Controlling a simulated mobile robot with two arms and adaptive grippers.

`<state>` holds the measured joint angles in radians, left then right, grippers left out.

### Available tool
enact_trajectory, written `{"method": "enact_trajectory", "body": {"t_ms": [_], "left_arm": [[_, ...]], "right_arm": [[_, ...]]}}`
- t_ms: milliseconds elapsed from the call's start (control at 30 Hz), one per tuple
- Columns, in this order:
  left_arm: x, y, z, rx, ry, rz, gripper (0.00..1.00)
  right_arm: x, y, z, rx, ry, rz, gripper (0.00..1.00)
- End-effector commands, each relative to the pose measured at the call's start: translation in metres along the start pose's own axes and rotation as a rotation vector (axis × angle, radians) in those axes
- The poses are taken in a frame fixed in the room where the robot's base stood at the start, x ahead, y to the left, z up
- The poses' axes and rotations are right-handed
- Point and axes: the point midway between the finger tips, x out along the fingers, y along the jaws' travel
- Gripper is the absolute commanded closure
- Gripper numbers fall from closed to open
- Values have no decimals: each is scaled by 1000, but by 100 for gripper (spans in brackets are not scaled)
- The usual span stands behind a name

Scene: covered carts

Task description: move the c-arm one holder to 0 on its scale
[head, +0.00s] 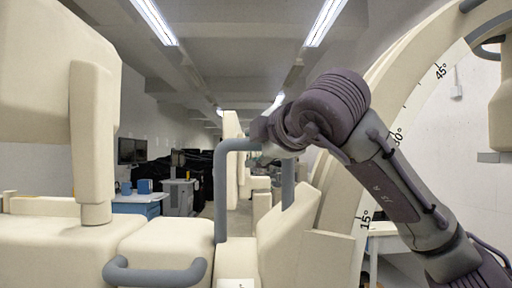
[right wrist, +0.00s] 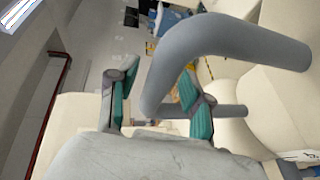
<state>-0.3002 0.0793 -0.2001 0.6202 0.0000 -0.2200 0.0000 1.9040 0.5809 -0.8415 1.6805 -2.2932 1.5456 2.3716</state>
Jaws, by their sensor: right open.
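The cream c-arm (head: 384,125) curves up the right side of the head view, with 15°, 30° and 45° marks on its face; I see no 0 mark. A cream holder block (head: 290,225) stands beside it, with an upright grey loop handle (head: 221,195). My right gripper (head: 264,130) is at the top of this handle in the head view, its fingers mostly hidden. In the right wrist view, the teal-padded fingers of my right gripper (right wrist: 157,85) are apart, with the grey handle (right wrist: 225,38) passing between them. Contact cannot be told. My left gripper is out of view.
A cream upright post (head: 92,145) and cream housing fill the left, with a lower grey handle (head: 155,275) in front. Blue and grey carts (head: 140,203) and dark covered things stand farther back. A narrow aisle shows in the middle distance.

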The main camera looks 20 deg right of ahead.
Motion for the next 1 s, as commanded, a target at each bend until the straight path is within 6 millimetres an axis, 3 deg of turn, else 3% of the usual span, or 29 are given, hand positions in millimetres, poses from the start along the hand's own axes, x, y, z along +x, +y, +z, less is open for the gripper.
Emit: {"method": "enact_trajectory", "body": {"t_ms": [267,700,1000], "left_arm": [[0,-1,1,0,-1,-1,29],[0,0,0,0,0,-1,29],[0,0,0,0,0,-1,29]], "right_arm": [[-20,2,0,2,1,5,50],[-101,1,-1,-1,1,3,50],[-120,-1,-1,0,0,-1,50]]}}
